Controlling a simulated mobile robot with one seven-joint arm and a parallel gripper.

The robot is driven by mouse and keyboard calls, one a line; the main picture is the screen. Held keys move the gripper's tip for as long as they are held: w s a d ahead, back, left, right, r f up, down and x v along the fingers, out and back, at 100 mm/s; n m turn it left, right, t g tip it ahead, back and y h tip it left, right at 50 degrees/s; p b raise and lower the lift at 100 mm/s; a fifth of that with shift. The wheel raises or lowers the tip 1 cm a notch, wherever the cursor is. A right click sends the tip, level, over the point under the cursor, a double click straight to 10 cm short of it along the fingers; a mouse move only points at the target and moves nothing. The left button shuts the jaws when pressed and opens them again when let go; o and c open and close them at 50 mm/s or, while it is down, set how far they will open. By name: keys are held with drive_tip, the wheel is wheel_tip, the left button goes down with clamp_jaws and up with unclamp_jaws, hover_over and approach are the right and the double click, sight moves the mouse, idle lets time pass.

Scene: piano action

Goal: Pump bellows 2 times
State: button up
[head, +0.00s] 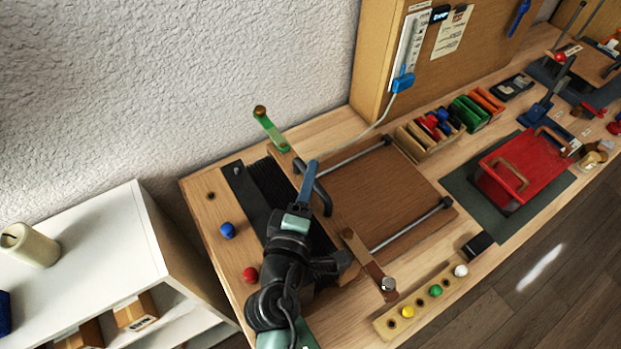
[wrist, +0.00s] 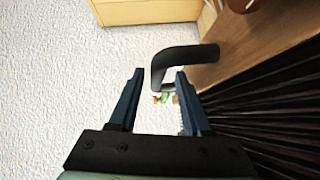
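The bellows show black pleats (head: 268,183) at the left end of the workbench in the head view. The pleats also fill the lower right of the wrist view (wrist: 265,125). A wooden end board (wrist: 265,30) carries a black bent handle (wrist: 185,58), which also shows in the head view (head: 322,196). My gripper (head: 309,168) is at the handle. In the wrist view my gripper (wrist: 158,72) is open, with a finger on each side of the handle's bent end. The fingers look apart from the handle. My arm hides part of the pleats.
Two metal rails (head: 410,225) run right from the bellows over a brown panel (head: 385,185). A green lever (head: 269,128) stands behind. Blue (head: 227,230) and red (head: 250,274) knobs lie left of my arm. A tall wooden panel (head: 375,60) stands behind the bench.

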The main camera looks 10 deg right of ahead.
drive_tip(key=shift+d, duration=0.2)
drive_tip(key=b+v, duration=0.3)
drive_tip(key=v, duration=0.9)
drive_tip(key=shift+s+a+f+b, duration=0.1)
drive_tip(key=shift+a+f+b, duration=0.1)
drive_tip(key=shift+b, duration=0.15)
drive_tip(key=shift+s+a+r, duration=0.1)
drive_tip(key=shift+s+r, duration=0.1)
drive_tip(key=shift+s, duration=0.1)
drive_tip(key=w+r+m+t+y, duration=0.1)
drive_tip(key=w+r+m+t, duration=0.3)
drive_tip(key=r, duration=0.7)
drive_tip(key=w+r+m+t, duration=0.1)
drive_tip(key=w+r+m, duration=0.4)
drive_tip(key=r, duration=0.6)
drive_tip(key=s+a+r+m+t+y, duration=0.1)
drive_tip(key=s+r+t+y, duration=0.1)
drive_tip(key=r, duration=1.1)
drive_tip(key=s+a+r+m+t+y, duration=0.1)
drive_tip(key=s+r+t+y, duration=0.2)
drive_tip(key=r, duration=1)
drive_tip(key=s+t, duration=0.1)
drive_tip(key=t, duration=0.1)
drive_tip(key=shift+m+t+y, duration=0.3)
